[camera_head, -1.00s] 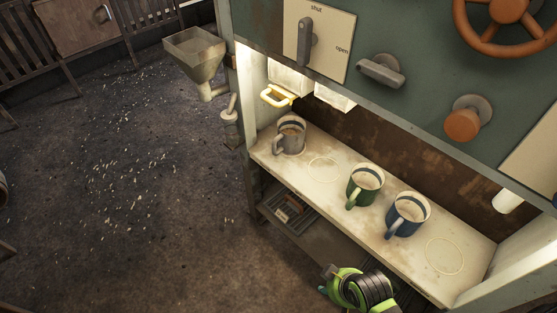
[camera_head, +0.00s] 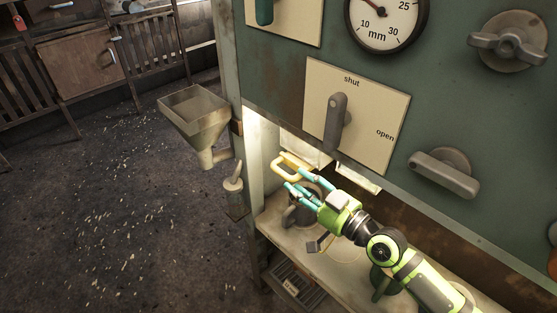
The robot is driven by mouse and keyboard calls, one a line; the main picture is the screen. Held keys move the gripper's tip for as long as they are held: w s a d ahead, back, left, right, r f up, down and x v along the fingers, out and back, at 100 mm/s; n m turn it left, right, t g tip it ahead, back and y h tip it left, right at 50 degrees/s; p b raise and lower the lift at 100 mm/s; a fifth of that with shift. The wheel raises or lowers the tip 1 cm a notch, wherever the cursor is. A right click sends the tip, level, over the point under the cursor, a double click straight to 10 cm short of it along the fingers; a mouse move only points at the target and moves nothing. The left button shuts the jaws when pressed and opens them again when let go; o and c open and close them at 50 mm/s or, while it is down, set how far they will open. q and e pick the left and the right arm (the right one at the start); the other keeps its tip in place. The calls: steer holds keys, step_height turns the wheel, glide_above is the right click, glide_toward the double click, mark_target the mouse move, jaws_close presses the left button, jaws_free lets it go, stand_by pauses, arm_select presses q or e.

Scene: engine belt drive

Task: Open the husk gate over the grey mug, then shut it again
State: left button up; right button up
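A yellow loop handle (camera_head: 287,163) sits under the cabinet's upper edge, above the grey mug (camera_head: 298,217). The mug stands upright on the shelf, partly hidden behind my gripper. My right gripper (camera_head: 294,180) reaches in from the lower right, its teal fingers spread apart and its tips close to the yellow handle. I cannot tell whether they touch it. My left gripper is not in view.
A lever (camera_head: 337,122) on a plate marked shut and open points up toward shut. A green mug (camera_head: 383,282) is mostly hidden behind my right arm. A hopper (camera_head: 196,113) stands left of the cabinet. Open floor lies at left.

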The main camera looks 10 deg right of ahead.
mark_target(281, 170)
steer(key=shift+w+a+r, duration=0.2)
steer(key=shift+a+r, duration=0.05)
steer(key=shift+a, duration=0.15)
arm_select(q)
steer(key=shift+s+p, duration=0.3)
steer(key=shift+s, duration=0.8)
arm_select(e)
steer(key=shift+f+x, duration=0.15)
steer(key=shift+x, duration=1.2)
steer(key=shift+f+x, duration=0.1)
steer(key=shift+x, duration=1.25)
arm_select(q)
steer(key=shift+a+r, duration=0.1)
arm_select(e)
jaws_close()
